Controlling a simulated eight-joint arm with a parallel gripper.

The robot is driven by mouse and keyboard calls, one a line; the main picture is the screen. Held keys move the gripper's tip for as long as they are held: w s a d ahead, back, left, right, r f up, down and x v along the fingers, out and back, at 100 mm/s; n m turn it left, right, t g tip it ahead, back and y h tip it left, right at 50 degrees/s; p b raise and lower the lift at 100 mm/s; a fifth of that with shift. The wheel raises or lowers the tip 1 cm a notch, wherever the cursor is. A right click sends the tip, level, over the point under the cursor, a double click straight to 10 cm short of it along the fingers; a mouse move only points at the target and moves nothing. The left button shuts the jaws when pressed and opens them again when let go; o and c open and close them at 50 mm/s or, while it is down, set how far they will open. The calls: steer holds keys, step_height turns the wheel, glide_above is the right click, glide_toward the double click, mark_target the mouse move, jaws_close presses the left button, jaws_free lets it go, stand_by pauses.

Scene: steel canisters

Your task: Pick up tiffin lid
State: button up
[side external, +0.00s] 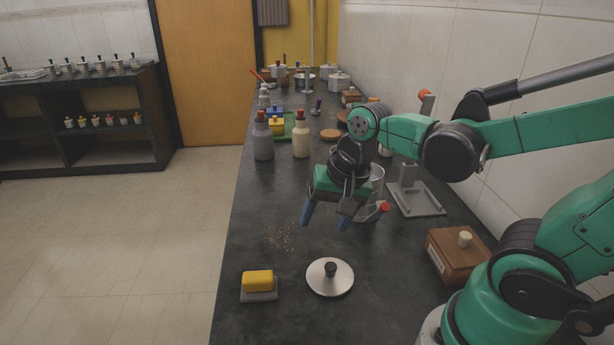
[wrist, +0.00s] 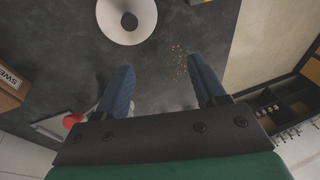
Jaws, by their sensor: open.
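The tiffin lid (side external: 330,278) is a round, pale metal disc with a dark knob in its middle. It lies flat on the dark counter (side external: 290,320) near the front. In the wrist view the lid (wrist: 144,22) shows at the top centre, partly cut off by the frame edge, beyond my fingertips. My gripper (side external: 325,224) has blue fingers and is above the counter, behind the lid in the side view. Its fingers are apart with nothing between them; the wrist view also shows my gripper (wrist: 160,75) open and empty.
A yellow block on a grey base (side external: 258,284) sits left of the lid. Brown crumbs (side external: 281,239) lie behind it.

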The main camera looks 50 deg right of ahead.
mark_target(331, 266)
steer(key=m, duration=0.2)
steer(key=f+m+g, duration=0.2)
steer(key=m, duration=0.1)
steer(key=shift+s+d+m+y, duration=0.25)
steer(key=shift+s+m+y, duration=0.05)
steer(key=shift+s+y, duration=0.1)
steer(key=m, duration=0.1)
steer(key=f+m+g, duration=0.1)
steer(key=m, duration=0.1)
steer(key=shift+s+f, duration=0.15)
steer(key=shift+s, duration=0.2)
steer(key=shift+a+f, duration=0.2)
steer(key=shift+f, duration=1.15)
steer(key=shift+a+f, duration=0.15)
steer(key=shift+f, duration=1.15)
steer(key=shift+c, duration=0.3)
jaws_close()
